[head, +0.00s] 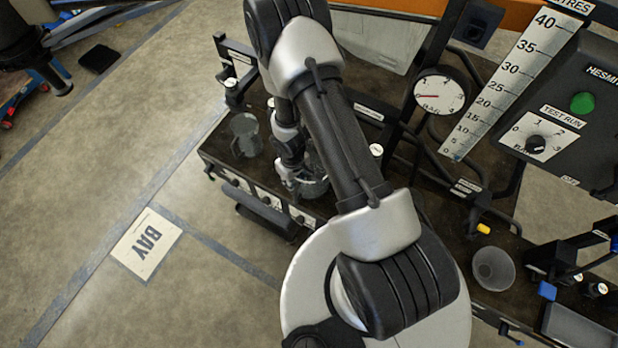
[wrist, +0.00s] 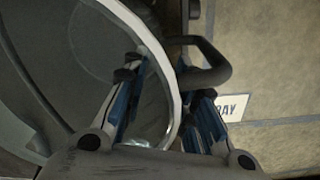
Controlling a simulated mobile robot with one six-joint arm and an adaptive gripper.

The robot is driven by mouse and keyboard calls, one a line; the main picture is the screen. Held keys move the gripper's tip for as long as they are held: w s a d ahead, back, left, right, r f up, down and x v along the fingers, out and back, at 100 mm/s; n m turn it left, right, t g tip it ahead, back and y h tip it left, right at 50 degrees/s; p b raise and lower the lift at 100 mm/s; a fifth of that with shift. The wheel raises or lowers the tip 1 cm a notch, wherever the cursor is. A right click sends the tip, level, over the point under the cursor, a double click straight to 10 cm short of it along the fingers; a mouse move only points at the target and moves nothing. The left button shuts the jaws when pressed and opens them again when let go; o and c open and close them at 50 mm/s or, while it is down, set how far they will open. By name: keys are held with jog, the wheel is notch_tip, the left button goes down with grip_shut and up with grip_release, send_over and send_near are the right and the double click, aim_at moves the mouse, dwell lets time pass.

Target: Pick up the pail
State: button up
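The pail, a grey see-through round vessel (head: 317,188), stands on the dark bench, partly hidden under my arm in the head view. In the wrist view its pale rim (wrist: 172,78) curves down the left half, and a dark curved handle (wrist: 216,66) shows to the right of the rim. My gripper (wrist: 167,98) is open across the rim: the left finger is over the inside of the vessel, the right finger outside by the handle. A gap shows between the fingers; I cannot tell whether either touches the rim. My gripper (head: 288,182) is small and partly hidden in the head view.
A grey jug (head: 246,136) stands to the left on the bench. A pale cup (head: 493,268) stands on the bench at the right. A gauge (head: 440,92), a litre scale (head: 510,80) and a control box (head: 575,110) rise behind. Open floor with a BAY sign (head: 146,243) lies left.

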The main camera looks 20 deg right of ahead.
notch_tip(320, 180, down, 2)
jog(key=shift+f+b, duration=0.1)
jog(key=shift+b, duration=0.5)
grip_shut()
